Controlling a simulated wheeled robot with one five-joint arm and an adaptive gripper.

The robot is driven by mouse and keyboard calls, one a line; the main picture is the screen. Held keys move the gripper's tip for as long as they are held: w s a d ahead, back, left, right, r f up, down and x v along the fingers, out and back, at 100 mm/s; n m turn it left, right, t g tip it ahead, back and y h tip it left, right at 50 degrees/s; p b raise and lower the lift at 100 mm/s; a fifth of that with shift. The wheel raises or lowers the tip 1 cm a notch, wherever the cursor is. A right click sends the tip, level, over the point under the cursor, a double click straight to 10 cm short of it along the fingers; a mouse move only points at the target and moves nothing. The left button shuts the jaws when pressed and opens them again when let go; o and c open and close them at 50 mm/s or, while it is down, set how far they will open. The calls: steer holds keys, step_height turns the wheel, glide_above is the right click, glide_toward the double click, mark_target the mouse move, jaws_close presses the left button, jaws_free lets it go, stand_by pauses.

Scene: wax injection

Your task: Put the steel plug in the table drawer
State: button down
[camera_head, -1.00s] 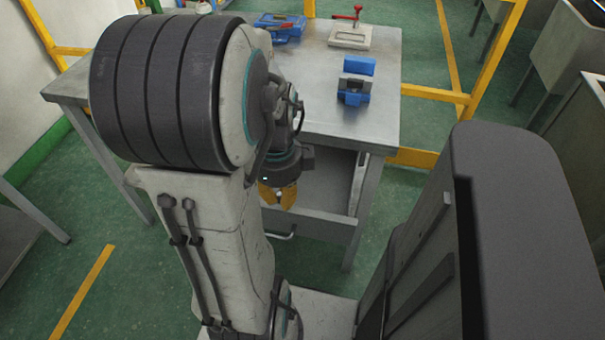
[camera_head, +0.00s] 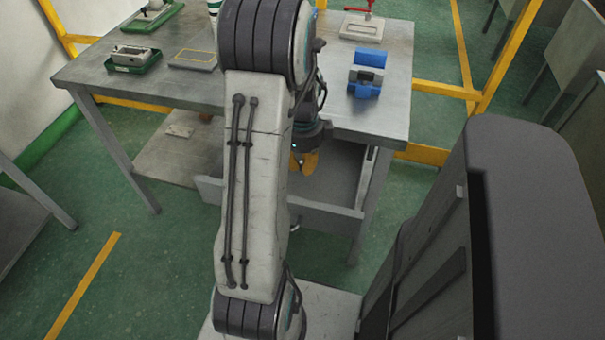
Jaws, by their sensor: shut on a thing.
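The table drawer (camera_head: 335,213) is pulled open under the grey table's front right side. Its grey inside shows right of my arm. My gripper (camera_head: 303,164), with orange-yellow fingers, points down over the open drawer, behind its front panel. It is shut on a small pale thing, taken to be the steel plug (camera_head: 301,162), of which only a bright speck shows between the fingers. My arm hides the left part of the drawer, and the gripper's exact height above the drawer floor cannot be told.
The table (camera_head: 390,105) bears a blue block fixture (camera_head: 367,75), a plate with a red clamp (camera_head: 362,28), a green tray with a metal part (camera_head: 134,61) and a flat grey plate (camera_head: 193,59). A lower shelf (camera_head: 165,160) lies left of the drawer.

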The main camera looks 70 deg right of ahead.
mark_target(303, 180)
steer(key=shift+d+f+b, duration=0.1)
steer(key=shift+f+b, duration=0.2)
steer(key=shift+f, duration=1.8)
steer(key=shift+f, duration=0.1)
steer(key=c, duration=1.4)
jaws_free()
steer(key=shift+o, duration=0.2)
step_height(303, 180, up, 12)
steer(key=shift+r+p, duration=0.1)
steer(key=shift+p, duration=0.95)
